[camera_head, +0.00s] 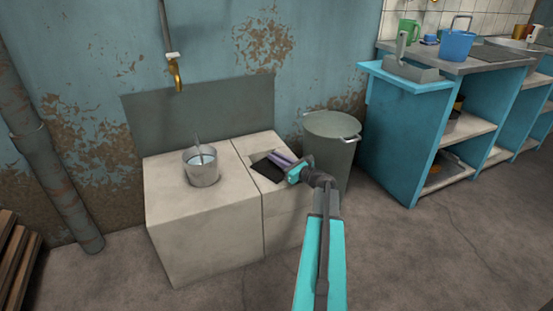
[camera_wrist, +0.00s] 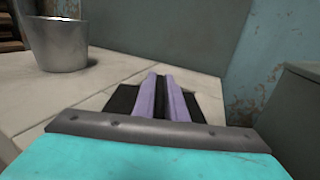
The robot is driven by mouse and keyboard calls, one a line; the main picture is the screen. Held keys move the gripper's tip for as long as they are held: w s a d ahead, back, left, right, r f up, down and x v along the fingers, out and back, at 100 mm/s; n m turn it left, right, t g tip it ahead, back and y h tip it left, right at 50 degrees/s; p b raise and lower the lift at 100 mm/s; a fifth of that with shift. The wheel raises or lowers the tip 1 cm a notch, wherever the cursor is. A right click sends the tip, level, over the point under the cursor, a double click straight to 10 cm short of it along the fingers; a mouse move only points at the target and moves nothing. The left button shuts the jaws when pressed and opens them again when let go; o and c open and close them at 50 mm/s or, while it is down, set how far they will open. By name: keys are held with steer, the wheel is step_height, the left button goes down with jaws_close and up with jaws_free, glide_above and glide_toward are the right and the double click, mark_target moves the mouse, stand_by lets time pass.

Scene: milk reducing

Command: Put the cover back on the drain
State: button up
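A dark square patch (camera_head: 264,170) shows in the top of the right-hand pale concrete block, partly behind my gripper. It also shows on both sides of my fingers in the wrist view (camera_wrist: 122,98). I cannot tell whether it is the open drain or a dark cover. My gripper (camera_head: 275,155) is low over this patch, its two purple fingers pointing toward the wall. In the wrist view the fingers (camera_wrist: 161,76) lie nearly parallel with a narrow dark strip between them. I cannot tell whether that strip is a gap or something held.
A metal bucket of water (camera_head: 201,168) stands on the left block (camera_head: 170,215) beneath a brass tap (camera_head: 175,75). A grey lidded bin (camera_head: 330,150) stands close on the right. A blue counter (camera_head: 390,140) holds a grey handled object (camera_head: 405,68) and a blue bucket (camera_head: 457,45).

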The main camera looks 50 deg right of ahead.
steer(key=o, duration=0.3)
steer(key=shift+s+r, duration=0.1)
steer(key=shift+r, duration=0.15)
steer(key=s+p, duration=0.3)
steer(key=s, duration=0.9)
steer(key=shift+f, duration=0.1)
stand_by(0.6)
